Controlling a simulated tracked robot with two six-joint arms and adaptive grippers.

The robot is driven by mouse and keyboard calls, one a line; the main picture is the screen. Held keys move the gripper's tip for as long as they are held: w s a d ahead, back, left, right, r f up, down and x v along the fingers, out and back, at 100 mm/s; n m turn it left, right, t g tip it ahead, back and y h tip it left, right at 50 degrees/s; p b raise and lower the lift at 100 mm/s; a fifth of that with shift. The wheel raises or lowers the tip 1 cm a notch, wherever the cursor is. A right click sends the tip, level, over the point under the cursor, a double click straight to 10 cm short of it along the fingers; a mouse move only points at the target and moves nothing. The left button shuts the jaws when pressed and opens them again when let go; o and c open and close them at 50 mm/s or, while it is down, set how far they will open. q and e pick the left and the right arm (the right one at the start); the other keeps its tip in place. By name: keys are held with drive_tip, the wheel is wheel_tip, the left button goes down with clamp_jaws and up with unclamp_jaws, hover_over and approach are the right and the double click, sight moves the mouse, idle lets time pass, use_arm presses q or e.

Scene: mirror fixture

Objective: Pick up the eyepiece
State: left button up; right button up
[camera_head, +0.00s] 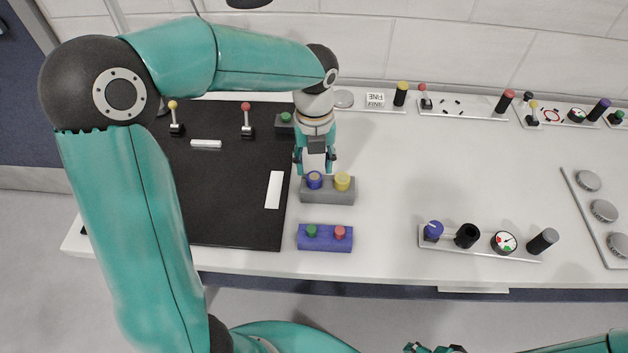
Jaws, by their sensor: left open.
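My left gripper (316,167) points down with its fingers apart, just above the back edge of a grey block (327,197). The block carries a blue round piece with a tan top (314,180) and a yellow round piece (342,181). The fingertips are right by the blue piece; I cannot tell whether they touch it. No part is clearly marked as the eyepiece, so I cannot tell which one it is. A small part of my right gripper (434,348) shows at the bottom edge, and its jaws are not clear.
A blue block (325,243) with green and red buttons stands in front of the grey block. A black mat (225,215) lies to the left, with levers and white pieces. A control strip (485,251) and panels along the wall stand right. The white table's middle is clear.

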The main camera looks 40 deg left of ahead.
sight(315, 177)
use_arm(q)
wheel_tip(315, 177, down, 4)
drive_tip(key=shift+r, duration=0.15)
clamp_jaws()
drive_tip(key=shift+r, duration=0.2)
